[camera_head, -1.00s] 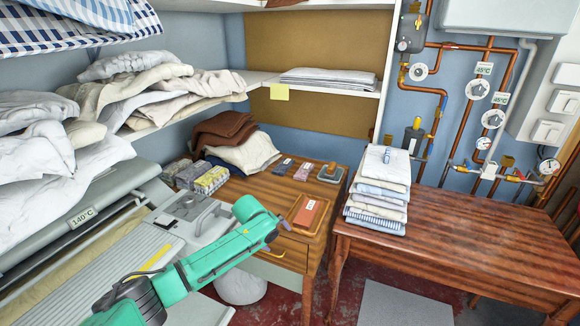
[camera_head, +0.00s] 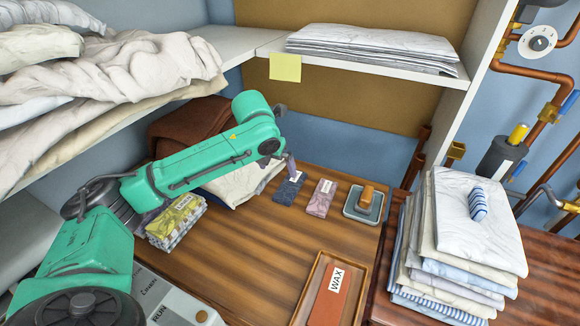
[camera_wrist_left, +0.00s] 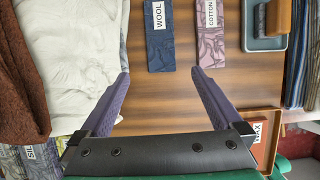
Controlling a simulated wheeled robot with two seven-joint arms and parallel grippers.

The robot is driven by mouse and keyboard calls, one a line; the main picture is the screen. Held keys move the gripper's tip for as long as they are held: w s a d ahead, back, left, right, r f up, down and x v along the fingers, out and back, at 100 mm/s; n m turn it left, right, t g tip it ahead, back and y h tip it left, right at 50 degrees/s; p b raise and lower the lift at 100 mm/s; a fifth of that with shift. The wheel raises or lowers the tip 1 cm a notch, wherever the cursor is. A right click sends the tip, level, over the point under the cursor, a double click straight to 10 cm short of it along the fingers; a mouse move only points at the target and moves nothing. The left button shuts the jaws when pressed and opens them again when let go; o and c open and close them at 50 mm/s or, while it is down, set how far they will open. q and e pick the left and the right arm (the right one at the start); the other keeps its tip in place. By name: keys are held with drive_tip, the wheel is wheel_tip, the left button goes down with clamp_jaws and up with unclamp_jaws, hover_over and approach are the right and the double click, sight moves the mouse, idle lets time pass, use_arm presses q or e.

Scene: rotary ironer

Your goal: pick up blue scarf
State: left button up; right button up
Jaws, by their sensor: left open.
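The blue scarf (camera_head: 289,190) is a small dark-blue patterned folded cloth lying flat on the wooden table. In the left wrist view the blue scarf (camera_wrist_left: 160,55) carries a white tag reading WOOL. A mauve folded cloth (camera_head: 320,198) lies just right of it, tagged COTTON in the wrist view. My right gripper is in neither view.
A cream cloth pile (camera_head: 235,185) lies left of the scarf, with a brown cloth (camera_head: 185,130) behind. A grey dish (camera_head: 363,204) and a wax tray (camera_head: 335,290) stand to the right. A shelf (camera_head: 375,65) overhangs the back. Bare tabletop lies in front.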

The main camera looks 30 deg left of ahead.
use_arm(q)
approach(287, 190)
drive_tip(key=shift+s+d+f+p, duration=0.1)
drive_tip(key=shift+f+p, duration=0.2)
drive_tip(key=shift+f, duration=0.15)
drive_tip(key=x, duration=0.7)
drive_tip(key=shift+w+r+p, duration=0.1)
drive_tip(key=shift+w+p, duration=0.1)
drive_tip(key=shift+p, duration=0.15)
drive_tip(key=shift+w, duration=0.1)
drive_tip(key=c, duration=1.2)
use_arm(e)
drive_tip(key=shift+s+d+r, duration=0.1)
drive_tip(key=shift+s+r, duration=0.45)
